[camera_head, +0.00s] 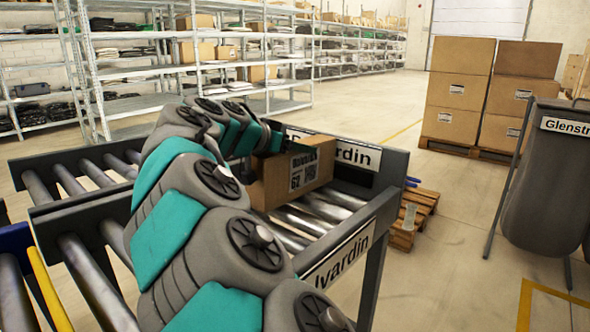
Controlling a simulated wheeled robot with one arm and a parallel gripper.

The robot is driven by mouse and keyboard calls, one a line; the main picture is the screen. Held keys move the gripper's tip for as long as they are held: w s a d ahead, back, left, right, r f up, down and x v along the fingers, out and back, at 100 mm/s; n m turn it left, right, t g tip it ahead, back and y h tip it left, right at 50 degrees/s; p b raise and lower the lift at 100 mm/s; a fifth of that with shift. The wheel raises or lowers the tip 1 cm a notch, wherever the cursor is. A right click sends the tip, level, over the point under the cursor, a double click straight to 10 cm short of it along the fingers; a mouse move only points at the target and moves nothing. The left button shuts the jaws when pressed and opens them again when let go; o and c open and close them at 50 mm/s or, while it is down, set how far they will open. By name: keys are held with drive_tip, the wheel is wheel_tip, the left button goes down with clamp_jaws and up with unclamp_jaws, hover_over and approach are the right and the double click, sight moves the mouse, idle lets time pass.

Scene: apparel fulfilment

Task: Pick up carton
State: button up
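A brown cardboard carton (278,184) with a printed label on its side stands on the metal rollers of a conveyor (318,207), close to the conveyor's far end wall. My teal and grey arm reaches over the conveyor from the front, and its far end lies at the carton's upper left. The arm hides the carton's left part. A dark part of my gripper (296,134) shows at the carton's top edge. The fingers are not clear, so I cannot tell whether they are open or touch the carton.
The conveyor's raised dark side rails carry name signs (340,262). More rollers (85,180) run to the left. A wooden pallet (413,217) lies beyond the conveyor. Stacked boxes (460,90), a grey bag on a stand (548,185) and shelving (130,70) stand farther off, with open floor between.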

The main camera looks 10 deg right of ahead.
clamp_jaws()
drive_tip(key=shift+r, duration=0.15)
